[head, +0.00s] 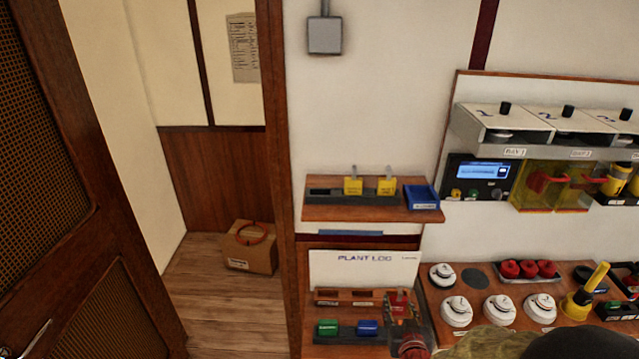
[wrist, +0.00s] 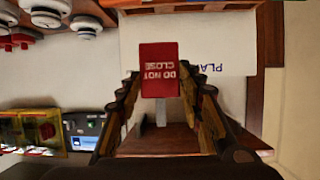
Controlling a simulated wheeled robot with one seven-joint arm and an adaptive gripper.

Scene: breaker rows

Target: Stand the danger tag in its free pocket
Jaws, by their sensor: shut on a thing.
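The danger tag is a red plate with white "DO NOT CLOSE" lettering, upside down in the wrist view (wrist: 159,70). A grey strip shows below it there. The tag also shows in the head view (head: 398,302), in front of the right part of the plant log board (head: 350,272). My gripper (wrist: 160,75) has a finger on each side of the tag and is shut on it. I cannot tell which pocket is free.
Green (head: 328,328) and blue (head: 367,328) blocks sit on the lower shelf. Above, a shelf (head: 350,213) holds yellow padlocks (head: 353,186) and a blue bin (head: 422,197). White round devices (head: 498,307) stand to the right.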

